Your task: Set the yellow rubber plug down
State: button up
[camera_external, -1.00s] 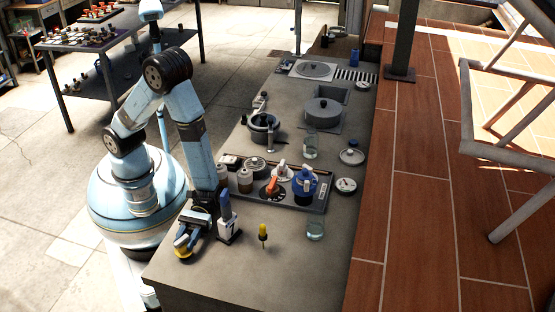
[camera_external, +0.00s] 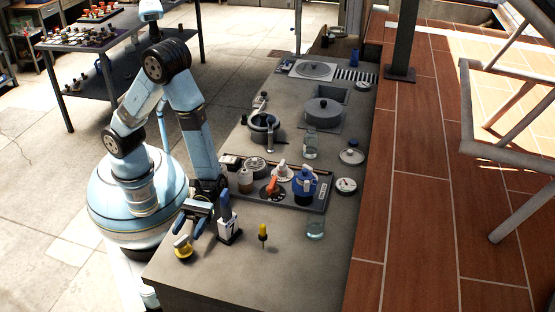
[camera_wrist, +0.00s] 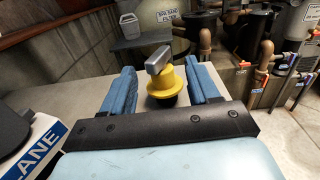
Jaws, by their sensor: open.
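The yellow rubber plug (camera_external: 183,251) stands upright on the near left corner of the grey counter, with a grey handle on top. In the wrist view the plug (camera_wrist: 166,88) shows its yellow flange and a dark lower part. My gripper (camera_external: 190,231) is open just above and beside the plug, pointing down toward it. In the wrist view the blue fingers of my gripper (camera_wrist: 158,72) are spread to either side of the plug, with a gap on both sides.
A white and blue item (camera_external: 228,229) stands close to the right of my gripper. A small yellow and black tool (camera_external: 263,233) stands further right. The counter's near middle is clear.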

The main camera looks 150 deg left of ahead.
jog(key=s+d+r+m+g+h, duration=0.2)
jog(key=s+d+r+m+g, duration=0.45)
jog(key=d+r, duration=0.35)
jog(key=s+d+r+m+g+y, duration=0.2)
jog(key=s+m+g, duration=0.1)
jog(key=s+m, duration=0.2)
jog(key=s+d+r+m+g+y, duration=0.2)
jog(key=s+d+m, duration=0.15)
jog(key=s, duration=0.25)
jog(key=s+a+r+m+t+y, duration=0.2)
jog(key=s+a+r+m+y, duration=0.2)
jog(key=s+m+y, duration=0.1)
jog(key=s+a+r+m+t+y, duration=0.1)
jog(key=s+a+r+m+y, duration=0.2)
jog(key=s+m, duration=0.4)
jog(key=shift+s+a+r+t+y, duration=0.4)
jog(key=shift+s+r+y, duration=0.15)
jog(key=shift+y, duration=0.65)
